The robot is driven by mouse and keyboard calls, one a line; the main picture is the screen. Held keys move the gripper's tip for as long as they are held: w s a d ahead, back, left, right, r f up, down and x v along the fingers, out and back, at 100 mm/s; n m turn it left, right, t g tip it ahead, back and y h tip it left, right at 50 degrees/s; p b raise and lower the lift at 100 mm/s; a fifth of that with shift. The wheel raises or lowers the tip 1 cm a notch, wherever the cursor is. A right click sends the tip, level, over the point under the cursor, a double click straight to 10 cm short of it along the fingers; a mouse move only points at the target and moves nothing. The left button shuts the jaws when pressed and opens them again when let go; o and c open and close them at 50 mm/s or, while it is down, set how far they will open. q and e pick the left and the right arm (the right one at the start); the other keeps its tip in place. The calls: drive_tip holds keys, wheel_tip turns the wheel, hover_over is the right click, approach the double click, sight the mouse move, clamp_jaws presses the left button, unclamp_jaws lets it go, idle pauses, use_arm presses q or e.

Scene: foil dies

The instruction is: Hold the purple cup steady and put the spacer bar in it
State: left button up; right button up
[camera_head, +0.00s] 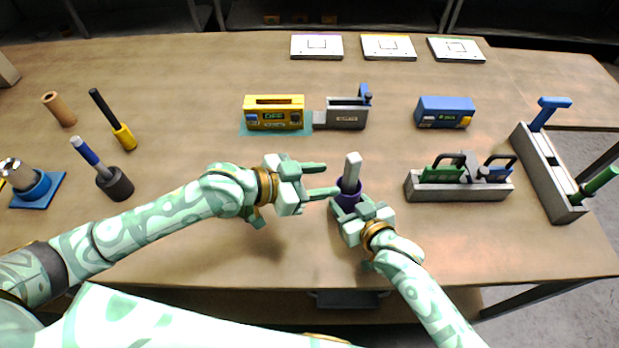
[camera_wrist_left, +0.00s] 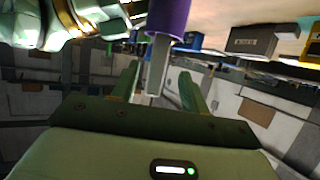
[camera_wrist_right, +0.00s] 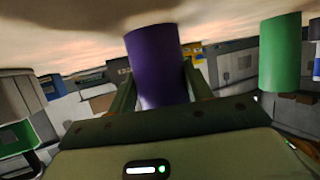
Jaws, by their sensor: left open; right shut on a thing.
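The purple cup (camera_head: 347,200) stands upright near the table's front middle, partly hidden by my right gripper. My right gripper (camera_head: 349,210) is shut on it; the cup also fills the space between the fingers in the right wrist view (camera_wrist_right: 158,65). The grey spacer bar (camera_head: 352,172) stands in the cup, slightly tilted, with its upper part above the rim. Its lower end is hidden. My left gripper (camera_head: 322,180) is open and empty, just left of the bar, with its fingertips pointing at it. In the left wrist view the bar (camera_wrist_left: 157,65) shows between the open fingers.
Behind the cup stand a yellow box (camera_head: 274,112) and a grey vise-like block (camera_head: 345,114). A grey tool tray (camera_head: 459,188) lies to the right. A dark cup with a blue-capped rod (camera_head: 115,184) is at left. Table between is clear.

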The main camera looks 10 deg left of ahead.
drive_tip(key=o, duration=1.1)
use_arm(q)
drive_tip(key=v, duration=0.3)
